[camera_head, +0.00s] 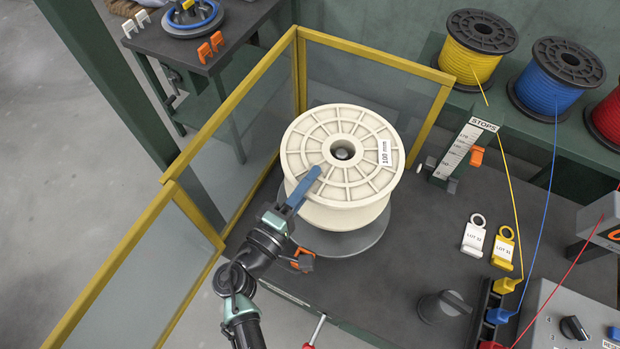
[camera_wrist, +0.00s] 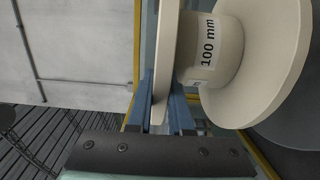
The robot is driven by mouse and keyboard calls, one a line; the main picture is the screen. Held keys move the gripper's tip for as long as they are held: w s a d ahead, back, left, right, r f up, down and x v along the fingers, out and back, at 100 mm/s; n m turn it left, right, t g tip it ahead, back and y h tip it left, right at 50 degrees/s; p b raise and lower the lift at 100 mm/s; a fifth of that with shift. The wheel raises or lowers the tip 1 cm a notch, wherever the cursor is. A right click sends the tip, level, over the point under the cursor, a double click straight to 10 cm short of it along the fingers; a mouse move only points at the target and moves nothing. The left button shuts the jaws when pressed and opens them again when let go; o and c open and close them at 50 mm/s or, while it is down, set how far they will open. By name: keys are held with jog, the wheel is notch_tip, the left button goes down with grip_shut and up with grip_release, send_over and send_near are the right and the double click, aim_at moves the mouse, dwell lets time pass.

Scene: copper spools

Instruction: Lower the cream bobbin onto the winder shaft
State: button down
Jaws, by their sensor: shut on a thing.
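The cream bobbin (camera_head: 310,160), with a "100 mm" label on its upper flange, is upright in the middle of the head view. It fills the right of the wrist view (camera_wrist: 235,40). The tip of the grey winder shaft (camera_head: 343,152) shows inside its centre hole; the rest of the shaft is hidden. A grey round plate (camera_head: 350,242) lies under the bobbin; I cannot tell whether they touch. My gripper (camera_head: 308,183) is shut on the near-left rim of the upper flange. In the wrist view the flange lies between the blue fingers (camera_wrist: 161,108).
Yellow-framed clear guards (camera_head: 230,105) stand left of and behind the bobbin. A STOPS scale (camera_head: 466,148) stands close on the right. LOT tags (camera_head: 474,238), a black knob (camera_head: 444,306) and a grey control box (camera_head: 570,315) are further right. Yellow (camera_head: 474,50) and blue (camera_head: 556,80) spools stand behind.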

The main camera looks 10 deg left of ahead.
aim_at(309, 207)
jog(key=shift+f+b, duration=4.4)
jog(key=shift+b, duration=0.05)
jog(key=shift+s+f+b, duration=0.15)
jog(key=shift+f+b, duration=0.3)
jog(key=shift+b, duration=0.1)
jog(key=c, duration=0.7)
grip_release()
jog(key=shift+c, duration=0.2)
jog(key=shift+f, duration=0.2)
jog(key=b+v, duration=0.1)
jog(key=v, duration=1.2)
jog(key=shift+b, duration=0.3)
jog(key=shift+r, duration=0.15)
